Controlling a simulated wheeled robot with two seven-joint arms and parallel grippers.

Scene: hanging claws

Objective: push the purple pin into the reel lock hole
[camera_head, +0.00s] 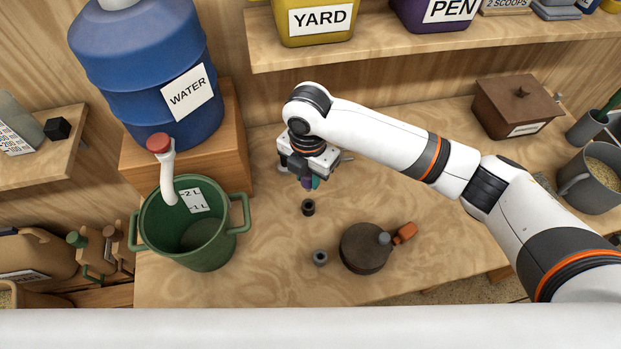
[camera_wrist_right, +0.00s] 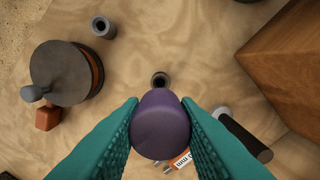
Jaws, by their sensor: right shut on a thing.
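My right gripper (camera_head: 309,180) is shut on the purple pin (camera_wrist_right: 160,125), held between its teal fingers above the table. In the head view the pin (camera_head: 307,183) shows only as a small tip. A dark hollow socket (camera_head: 308,207) stands on the table just in front of the gripper; in the wrist view it (camera_wrist_right: 160,80) shows just beyond the pin. A grey hollow socket (camera_head: 320,258) stands nearer. The round brown reel (camera_head: 364,252) has a grey knob and an orange handle (camera_head: 405,232). I cannot tell which opening is the lock hole. My left gripper is out of view.
A green bucket (camera_head: 203,232) stands at the left under the spout of a blue water barrel (camera_head: 143,62) on a wooden block. A brown lidded box (camera_head: 516,106) and grey mugs stand at the right. The table around the sockets is mostly clear.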

